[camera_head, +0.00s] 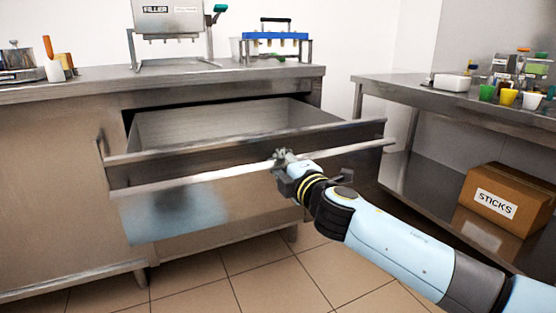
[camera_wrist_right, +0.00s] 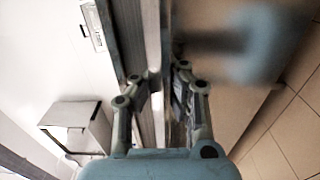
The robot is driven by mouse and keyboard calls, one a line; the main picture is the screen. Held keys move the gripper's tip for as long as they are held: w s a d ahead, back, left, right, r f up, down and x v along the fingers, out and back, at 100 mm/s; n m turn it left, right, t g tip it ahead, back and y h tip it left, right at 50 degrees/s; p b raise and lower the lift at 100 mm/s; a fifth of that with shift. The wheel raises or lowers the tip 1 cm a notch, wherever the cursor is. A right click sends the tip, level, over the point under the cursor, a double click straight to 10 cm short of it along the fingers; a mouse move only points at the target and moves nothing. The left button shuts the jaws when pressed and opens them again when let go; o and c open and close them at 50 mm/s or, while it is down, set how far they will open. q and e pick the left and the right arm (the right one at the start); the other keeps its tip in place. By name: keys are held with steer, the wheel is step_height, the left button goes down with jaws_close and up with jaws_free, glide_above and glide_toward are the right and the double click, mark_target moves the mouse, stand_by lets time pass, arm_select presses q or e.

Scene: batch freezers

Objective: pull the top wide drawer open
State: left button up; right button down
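The top wide drawer (camera_head: 172,215) stands well out from the steel counter cabinet in the head view, and its inside looks empty. A long bar handle (camera_head: 215,175) runs across its front. My right gripper (camera_head: 282,157) is at the handle, right of its middle, its arm coming in from the lower right. In the right wrist view the fingers of my right gripper (camera_wrist_right: 162,98) lie on either side of the handle bar (camera_wrist_right: 153,40) and appear shut on it. The exact contact is partly hidden. My left gripper is not in view.
A filler machine (camera_head: 170,20) and a blue rack (camera_head: 275,37) stand on the counter. A second steel table (camera_head: 400,88) at right holds colored cups, with a cardboard box (camera_head: 505,200) marked STICKS on its lower shelf. Tiled floor (camera_head: 235,285) below the drawer is clear.

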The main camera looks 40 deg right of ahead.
steer(key=shift+r, duration=0.1)
steer(key=c, duration=1.2)
jaws_free()
steer(key=shift+s, duration=0.2)
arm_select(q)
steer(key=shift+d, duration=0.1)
arm_select(e)
steer(key=v, duration=1.1)
steer(key=shift+s, duration=0.35)
